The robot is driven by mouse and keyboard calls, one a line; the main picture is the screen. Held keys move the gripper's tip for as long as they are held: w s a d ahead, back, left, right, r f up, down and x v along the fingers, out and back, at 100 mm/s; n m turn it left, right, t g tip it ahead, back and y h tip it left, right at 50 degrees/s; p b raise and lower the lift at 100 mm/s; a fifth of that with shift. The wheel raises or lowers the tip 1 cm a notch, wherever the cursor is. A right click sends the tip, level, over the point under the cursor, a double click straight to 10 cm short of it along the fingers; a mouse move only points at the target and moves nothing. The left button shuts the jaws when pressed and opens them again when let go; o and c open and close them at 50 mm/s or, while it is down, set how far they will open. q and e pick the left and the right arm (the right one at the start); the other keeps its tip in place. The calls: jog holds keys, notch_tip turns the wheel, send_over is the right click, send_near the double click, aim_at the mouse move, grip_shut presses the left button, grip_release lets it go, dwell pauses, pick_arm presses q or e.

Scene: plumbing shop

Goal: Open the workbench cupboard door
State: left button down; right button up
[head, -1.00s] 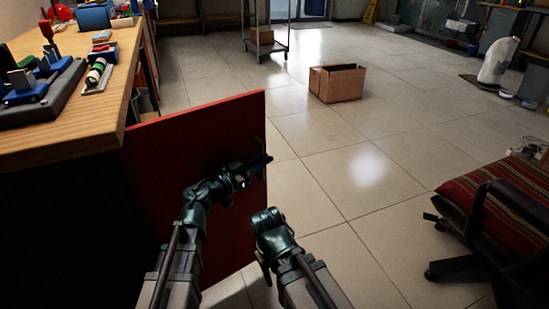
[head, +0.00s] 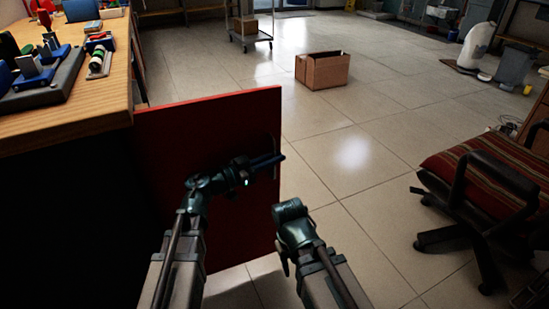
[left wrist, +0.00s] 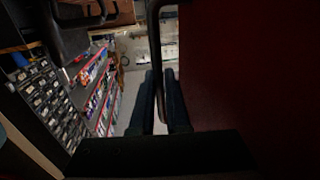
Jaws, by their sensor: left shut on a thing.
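The red cupboard door (head: 165,145) stands swung out from the dark side of the workbench (head: 75,115), with its flat face toward me. My left gripper (head: 268,161) is at the door's free edge, shut on the door handle. In the left wrist view the handle is a dark bar (left wrist: 155,40) beside the red door panel (left wrist: 245,75). The fingers of the left gripper (left wrist: 163,100) are around it there.
A striped chair (head: 490,165) stands close on the right. An open cardboard box (head: 322,72) lies on the tiled floor further back, with a trolley (head: 250,32) behind it. The floor between door and chair is clear. Tools lie on the bench top.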

pick_arm(q)
jog(key=c, duration=1.2)
grip_release()
jog(key=shift+a, duration=0.1)
jog(key=v, duration=1.3)
jog(key=shift+s+a+f, duration=0.1)
jog(key=shift+s+a, duration=0.1)
jog(key=shift+a, duration=0.05)
jog(key=shift+s, duration=0.1)
